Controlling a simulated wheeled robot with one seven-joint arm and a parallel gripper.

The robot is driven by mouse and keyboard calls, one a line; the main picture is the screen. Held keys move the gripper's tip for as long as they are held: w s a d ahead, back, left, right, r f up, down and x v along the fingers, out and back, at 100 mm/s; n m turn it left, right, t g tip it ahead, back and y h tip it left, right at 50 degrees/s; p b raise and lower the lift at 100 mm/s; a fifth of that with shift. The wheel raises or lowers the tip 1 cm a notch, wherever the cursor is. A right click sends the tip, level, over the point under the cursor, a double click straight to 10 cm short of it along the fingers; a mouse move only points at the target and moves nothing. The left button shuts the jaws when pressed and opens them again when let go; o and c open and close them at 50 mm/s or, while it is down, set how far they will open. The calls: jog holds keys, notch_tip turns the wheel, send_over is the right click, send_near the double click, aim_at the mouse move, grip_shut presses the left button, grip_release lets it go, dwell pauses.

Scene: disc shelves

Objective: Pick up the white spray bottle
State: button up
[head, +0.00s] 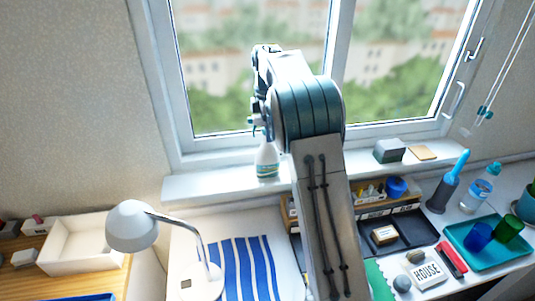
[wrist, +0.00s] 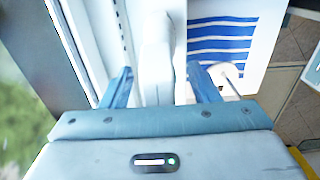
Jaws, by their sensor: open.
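The white spray bottle (head: 267,160) stands upright on the windowsill, with a coloured band on its lower body. My arm hides part of its top in the head view. In the wrist view the white bottle (wrist: 156,50) shows between the two blue fingers of my gripper (wrist: 160,74). The fingers are open, one on each side of the bottle, with a gap visible on both sides. My gripper is at the height of the bottle's upper part.
The window (head: 400,70) is close behind the windowsill (head: 215,184). A white desk lamp (head: 133,226) stands below on the left, near a blue-striped sheet (head: 240,262). The sill left of the bottle is clear.

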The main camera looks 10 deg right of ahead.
jog(key=shift+f, duration=0.3)
grip_shut()
jog(key=shift+r, duration=0.1)
